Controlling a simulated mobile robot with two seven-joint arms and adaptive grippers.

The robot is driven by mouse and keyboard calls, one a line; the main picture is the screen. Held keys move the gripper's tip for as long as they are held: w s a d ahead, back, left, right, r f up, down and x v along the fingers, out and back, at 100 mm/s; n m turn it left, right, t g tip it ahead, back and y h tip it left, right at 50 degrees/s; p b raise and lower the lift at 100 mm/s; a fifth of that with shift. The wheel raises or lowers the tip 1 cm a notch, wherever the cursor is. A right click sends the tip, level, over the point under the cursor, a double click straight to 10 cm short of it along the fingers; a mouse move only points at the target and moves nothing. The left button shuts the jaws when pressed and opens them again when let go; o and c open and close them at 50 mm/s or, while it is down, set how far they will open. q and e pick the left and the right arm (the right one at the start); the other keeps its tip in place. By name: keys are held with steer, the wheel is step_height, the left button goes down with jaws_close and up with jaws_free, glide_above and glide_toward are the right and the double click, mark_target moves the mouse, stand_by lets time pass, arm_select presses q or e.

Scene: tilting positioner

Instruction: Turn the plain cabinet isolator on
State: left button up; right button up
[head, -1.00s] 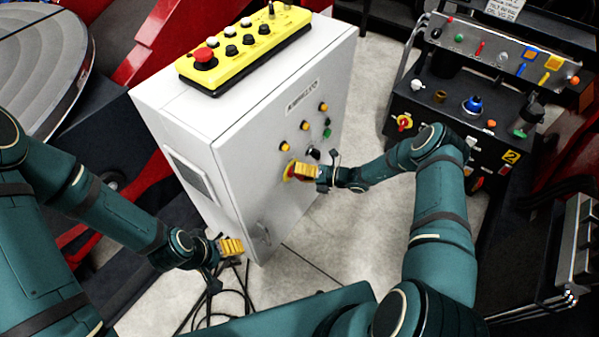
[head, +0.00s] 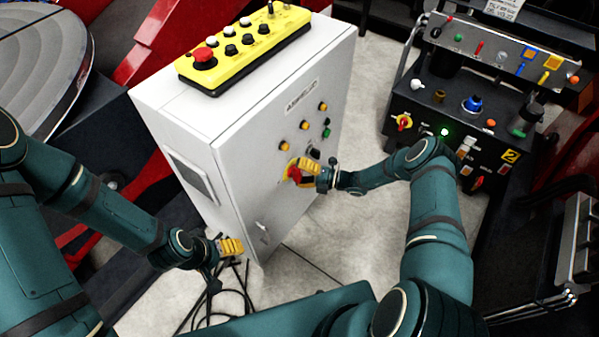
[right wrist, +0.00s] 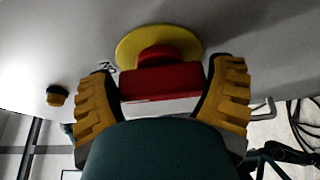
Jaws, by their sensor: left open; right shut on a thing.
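The plain cabinet (head: 245,160) is a pale grey box in the middle of the head view. Its isolator has a red handle (head: 294,173) on a yellow disc, low on the front panel. In the right wrist view the red handle (right wrist: 162,84) stands in front of the yellow disc (right wrist: 128,48). My right gripper (head: 308,170) is shut on this handle, with a yellow finger on each side of it. Whether the handle points to on or off is not readable. My left gripper (head: 232,246) is open and empty beside the cabinet's lower left corner.
A yellow button box (head: 243,48) lies on the cabinet top. Yellow buttons (head: 304,125) and a door latch (head: 263,232) are on the panel. A black console (head: 450,110) with another red-and-yellow switch (head: 403,122) stands at right. Cables (head: 232,290) lie on the floor.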

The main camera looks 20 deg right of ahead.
steer(key=o, duration=0.9)
steer(key=v, duration=1.2)
steer(key=shift+w, duration=0.1)
